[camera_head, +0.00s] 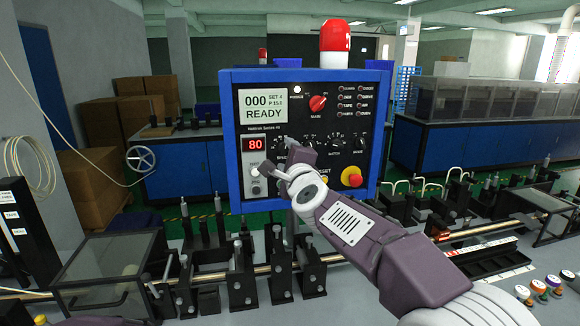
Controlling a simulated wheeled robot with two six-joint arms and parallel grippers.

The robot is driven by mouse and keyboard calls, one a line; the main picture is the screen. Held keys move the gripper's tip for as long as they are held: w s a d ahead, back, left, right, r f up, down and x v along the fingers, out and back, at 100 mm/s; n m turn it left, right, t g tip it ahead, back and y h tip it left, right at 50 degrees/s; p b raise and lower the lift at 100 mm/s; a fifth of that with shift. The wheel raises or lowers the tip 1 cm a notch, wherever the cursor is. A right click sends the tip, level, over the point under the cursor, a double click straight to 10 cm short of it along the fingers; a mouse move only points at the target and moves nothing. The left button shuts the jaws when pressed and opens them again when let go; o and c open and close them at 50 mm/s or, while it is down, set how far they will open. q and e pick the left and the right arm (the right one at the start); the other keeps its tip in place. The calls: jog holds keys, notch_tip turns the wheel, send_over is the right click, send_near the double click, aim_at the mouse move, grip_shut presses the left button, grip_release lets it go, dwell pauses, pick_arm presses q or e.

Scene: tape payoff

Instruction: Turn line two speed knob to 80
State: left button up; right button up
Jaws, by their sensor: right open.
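A blue-framed control panel (232,150) stands in the middle of the head view. Its red digital display (255,144) reads 80. A row of small black knobs (335,143) runs along the panel's middle; their labels are too small to read surely. My right gripper (277,160) is open, in front of the row's left end, just right of and below the red display. It partly hides the leftmost knob and its label. I cannot tell whether it touches a knob. My left gripper is not in view.
A red selector (317,103) sits above the knobs. A red emergency button (351,177) is right of my gripper. A machine bench with rollers and posts (240,270) lies below.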

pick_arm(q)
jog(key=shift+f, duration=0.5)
pick_arm(e)
jog(key=s, duration=0.2)
jog(key=s+d, duration=0.1)
jog(key=s, duration=0.2)
